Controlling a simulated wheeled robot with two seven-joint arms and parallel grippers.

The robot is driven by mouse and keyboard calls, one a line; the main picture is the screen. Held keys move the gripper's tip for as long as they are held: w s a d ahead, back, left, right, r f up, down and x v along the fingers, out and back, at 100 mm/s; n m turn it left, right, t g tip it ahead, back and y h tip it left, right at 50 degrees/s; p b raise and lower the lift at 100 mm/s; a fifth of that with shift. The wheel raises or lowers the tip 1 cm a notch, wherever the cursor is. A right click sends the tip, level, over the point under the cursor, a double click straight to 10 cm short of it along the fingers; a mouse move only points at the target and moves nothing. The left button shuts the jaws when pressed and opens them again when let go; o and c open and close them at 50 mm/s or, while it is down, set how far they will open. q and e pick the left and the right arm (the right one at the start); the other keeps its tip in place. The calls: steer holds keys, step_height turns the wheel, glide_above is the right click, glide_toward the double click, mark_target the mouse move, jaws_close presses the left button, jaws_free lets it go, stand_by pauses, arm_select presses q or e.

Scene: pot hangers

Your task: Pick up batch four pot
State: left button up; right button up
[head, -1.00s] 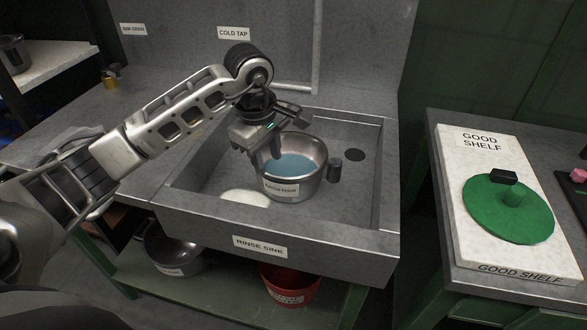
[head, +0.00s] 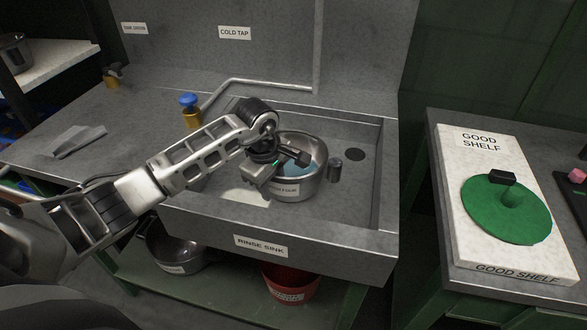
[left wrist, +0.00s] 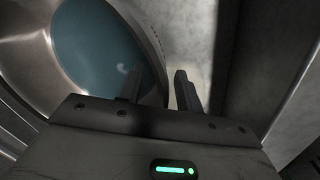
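A steel pot (head: 312,186) with blue-tinted water stands in the grey rinse sink (head: 340,235). Its label is partly covered; "FOUR" can be read. My left gripper (head: 284,177) is low over the pot's near left side. In the left wrist view, the pot (left wrist: 75,20) fills the upper left. The two fingers of my left gripper (left wrist: 158,82) are apart there, one over the pot's inside and one beyond its rim, with the rim running between them in the picture. Whether they touch the wall cannot be told. My right gripper is not in view.
A brass tap with a blue handle (head: 189,102) stands behind the sink. A small dark cylinder (head: 335,169) is right of the pot. Below are a grey pot (head: 178,252) and a red pot (head: 291,283). The good shelf board (head: 455,190) at right carries a green disc (head: 520,222).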

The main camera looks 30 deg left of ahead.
arm_select(q)
jaws_close()
stand_by(1.2)
steer(key=shift+w+r, duration=0.1)
steer(key=shift+r, duration=0.1)
